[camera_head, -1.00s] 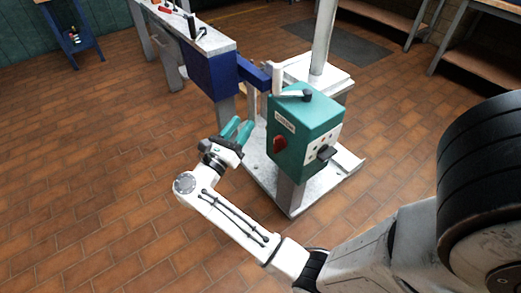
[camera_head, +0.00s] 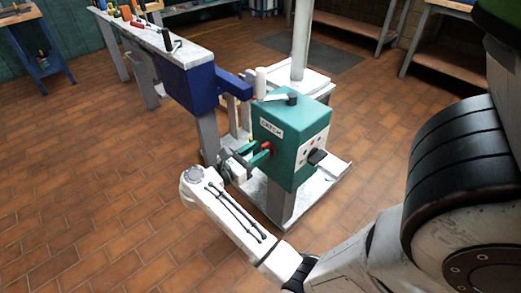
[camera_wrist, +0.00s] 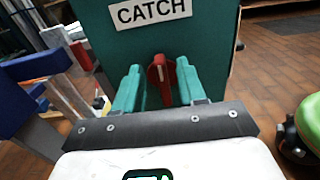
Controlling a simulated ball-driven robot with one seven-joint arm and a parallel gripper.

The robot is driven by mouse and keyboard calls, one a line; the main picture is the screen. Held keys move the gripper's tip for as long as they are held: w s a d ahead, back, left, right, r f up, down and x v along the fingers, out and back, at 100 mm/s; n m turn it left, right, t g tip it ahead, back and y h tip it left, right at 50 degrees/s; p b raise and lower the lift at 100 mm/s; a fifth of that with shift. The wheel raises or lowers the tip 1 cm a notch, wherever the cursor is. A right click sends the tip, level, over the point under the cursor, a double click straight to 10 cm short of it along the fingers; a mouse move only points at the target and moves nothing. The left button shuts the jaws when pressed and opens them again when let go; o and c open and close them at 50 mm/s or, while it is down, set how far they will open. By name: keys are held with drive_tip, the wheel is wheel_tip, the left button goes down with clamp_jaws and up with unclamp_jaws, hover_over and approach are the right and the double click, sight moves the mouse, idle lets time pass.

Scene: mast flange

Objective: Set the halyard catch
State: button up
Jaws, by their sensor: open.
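The teal box (camera_head: 290,140) labelled CATCH stands on a post at the mast's foot. A red knob (camera_wrist: 162,80) sticks out of its labelled face, below the CATCH label (camera_wrist: 150,12). My gripper (camera_head: 259,151) is at that face, its two teal fingers open on either side of the red knob. In the wrist view the knob stands upright between the fingers, with a gap on the left and a smaller one on the right. Whether the fingertips touch the face cannot be told. The knob is partly hidden in the head view.
A lever with a white grip (camera_head: 262,82) lies across the box top. A black handle (camera_head: 317,157) juts from its right panel. Open tiled floor (camera_head: 90,190) lies to the left.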

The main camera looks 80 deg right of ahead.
drive_tip(key=shift+x, duration=0.95)
clamp_jaws()
